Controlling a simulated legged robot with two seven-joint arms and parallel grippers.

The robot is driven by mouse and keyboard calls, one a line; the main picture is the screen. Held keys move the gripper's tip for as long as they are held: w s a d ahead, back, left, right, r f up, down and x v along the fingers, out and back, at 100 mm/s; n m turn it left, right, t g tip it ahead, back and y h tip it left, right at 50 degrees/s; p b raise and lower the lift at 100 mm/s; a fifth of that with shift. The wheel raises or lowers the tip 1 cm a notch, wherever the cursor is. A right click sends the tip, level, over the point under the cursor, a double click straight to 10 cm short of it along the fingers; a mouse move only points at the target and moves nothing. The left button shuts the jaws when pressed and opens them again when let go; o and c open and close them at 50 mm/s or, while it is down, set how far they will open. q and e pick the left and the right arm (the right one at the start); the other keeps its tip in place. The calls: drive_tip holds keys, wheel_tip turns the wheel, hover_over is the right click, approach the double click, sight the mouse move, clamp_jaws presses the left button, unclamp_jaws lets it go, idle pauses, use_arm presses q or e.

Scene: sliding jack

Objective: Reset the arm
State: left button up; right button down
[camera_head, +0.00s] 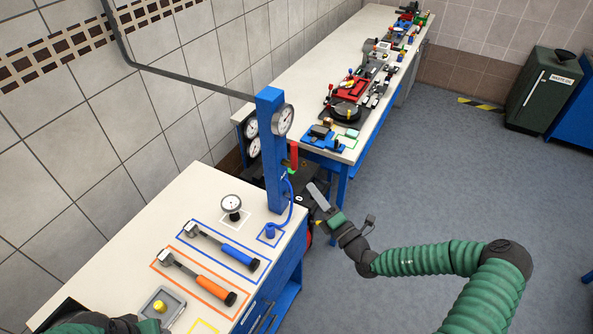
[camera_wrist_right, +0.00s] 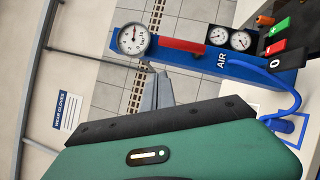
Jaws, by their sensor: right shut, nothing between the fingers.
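My right arm, green and ribbed, comes in from the lower right in the head view. Its gripper (camera_head: 318,195) is beside the blue post (camera_head: 271,150), to its right, past the near workbench's edge. The grey fingers are together and hold nothing; in the right wrist view the fingers (camera_wrist_right: 156,92) point toward the post (camera_wrist_right: 190,57) with its dials. I cannot tell whether they touch anything. My left arm shows only as a green and dark part at the bottom left of the head view; its fingers cannot be made out.
The near workbench (camera_head: 185,215) holds a blue hammer (camera_head: 222,245), an orange hammer (camera_head: 198,277), a round gauge (camera_head: 232,204) and a grey tray (camera_head: 176,303). A long table (camera_head: 300,75) behind carries several devices. A dark green bin (camera_head: 543,90) stands far right.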

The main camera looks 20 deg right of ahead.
drive_tip(key=s+a+f+n+g+y+b, duration=0.25)
drive_tip(key=s+a+n+g, duration=0.25)
drive_tip(key=a+n, duration=0.25)
drive_tip(key=s+a+f+n+g+y+b, duration=0.2)
drive_tip(key=s+a+f+n+g+y, duration=0.25)
drive_tip(key=a+n, duration=0.3)
drive_tip(key=s+a+f+n+g+y+b, duration=0.2)
drive_tip(key=s+a+f+n+g+y, duration=0.25)
drive_tip(key=a, duration=0.45)
drive_tip(key=s+d+f+n+g+h+b, duration=0.2)
drive_tip(key=s+f+n+g+h+b, duration=0.2)
drive_tip(key=s+f+n+g+h, duration=0.5)
use_arm(q)
wheel_tip(320, 180, down, 16)
drive_tip(key=a+b, duration=0.1)
drive_tip(key=b, duration=0.4)
drive_tip(key=shift+s+a, duration=0.2)
drive_tip(key=shift+a, duration=0.2)
use_arm(e)
drive_tip(key=d+r+n+t+h, duration=0.2)
drive_tip(key=d+n, duration=0.3)
drive_tip(key=n, duration=0.4)
drive_tip(key=d+r+n+t+h, duration=0.2)
drive_tip(key=d+n, duration=0.4)
drive_tip(key=n, duration=0.3)
drive_tip(key=shift+n+t+h, duration=0.35)
drive_tip(key=shift+t+h, duration=0.35)
drive_tip(key=shift+h, duration=0.55)
